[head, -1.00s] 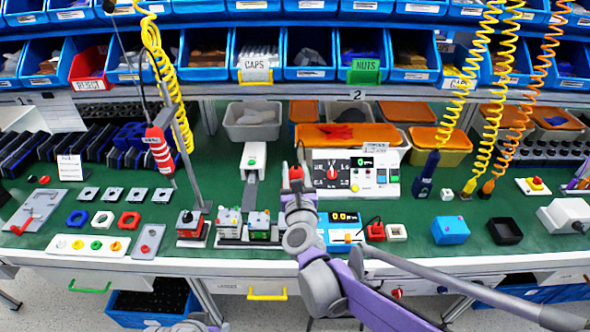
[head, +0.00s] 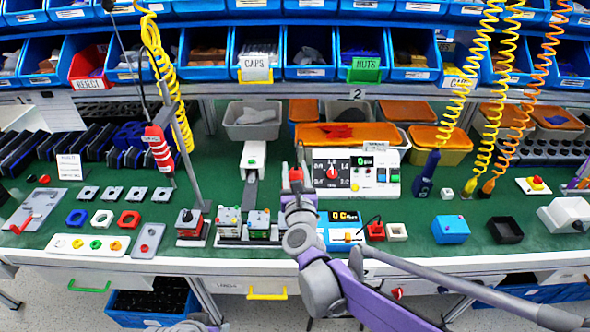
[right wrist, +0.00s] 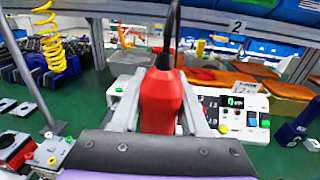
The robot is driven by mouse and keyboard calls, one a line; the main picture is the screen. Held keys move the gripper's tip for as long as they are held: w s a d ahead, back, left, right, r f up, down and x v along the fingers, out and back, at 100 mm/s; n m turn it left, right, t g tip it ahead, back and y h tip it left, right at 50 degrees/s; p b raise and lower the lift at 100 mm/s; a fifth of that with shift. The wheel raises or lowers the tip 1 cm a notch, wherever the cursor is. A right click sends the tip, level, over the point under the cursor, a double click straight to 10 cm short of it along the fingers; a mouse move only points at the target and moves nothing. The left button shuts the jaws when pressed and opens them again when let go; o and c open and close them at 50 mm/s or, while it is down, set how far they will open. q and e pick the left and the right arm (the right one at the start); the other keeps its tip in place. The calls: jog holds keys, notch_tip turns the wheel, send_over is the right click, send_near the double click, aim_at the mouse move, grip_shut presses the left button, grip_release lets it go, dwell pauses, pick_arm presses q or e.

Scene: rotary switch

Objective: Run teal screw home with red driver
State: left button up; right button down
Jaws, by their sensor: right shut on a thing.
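My right gripper (head: 297,188) is shut on a red tool (head: 296,174), upright over the bench just left of the white test panel. In the right wrist view the red tool (right wrist: 162,100) fills the space between the grey fingers, with a black cable rising from its top; its lower tip is hidden. Another red tool with white stripes (head: 158,148) hangs at the left beside a yellow coil. Small switch units with coloured tops (head: 229,220) stand left of my gripper. I cannot make out a teal screw. My left gripper is not in view.
The white panel with dial and display (head: 356,173) stands close right of my gripper. A blue box with a display (head: 345,238) is near the front edge. A thin grey post (head: 183,140) rises at left.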

jog(key=shift+f, duration=0.7)
dwell(2.3)
jog(key=shift+r, duration=0.15)
notch_tip(320, 180, up, 4)
jog(key=shift+r+p, duration=0.1)
jog(key=shift+p, duration=1)
